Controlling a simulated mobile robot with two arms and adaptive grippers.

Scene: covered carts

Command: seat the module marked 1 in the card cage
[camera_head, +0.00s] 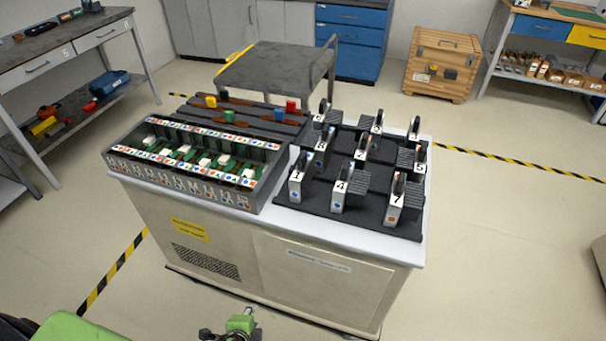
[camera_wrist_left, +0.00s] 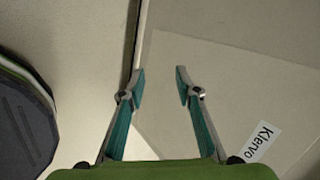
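The module marked 1 (camera_head: 295,190) stands upright at the front left of a black holder (camera_head: 345,216) on the covered cart, among several similar numbered modules. It has a white face with a blue dot and a dark handle on top. The card cage (camera_head: 116,172) is the grey open-topped box left of the holder, with coloured markings along its rails and several pale blocks inside. My left gripper (camera_head: 232,334) is low in front of the cart, well away from the module. In the left wrist view the left gripper (camera_wrist_left: 160,82) is open and empty. My right gripper is not in view.
The cart's white top (camera_head: 350,249) has a narrow free front edge. A dark rack with coloured blocks (camera_head: 250,121) lies behind the cage. A grey trolley (camera_head: 272,68) stands behind the cart, a wooden crate (camera_head: 441,64) farther back. Floor to the right is clear.

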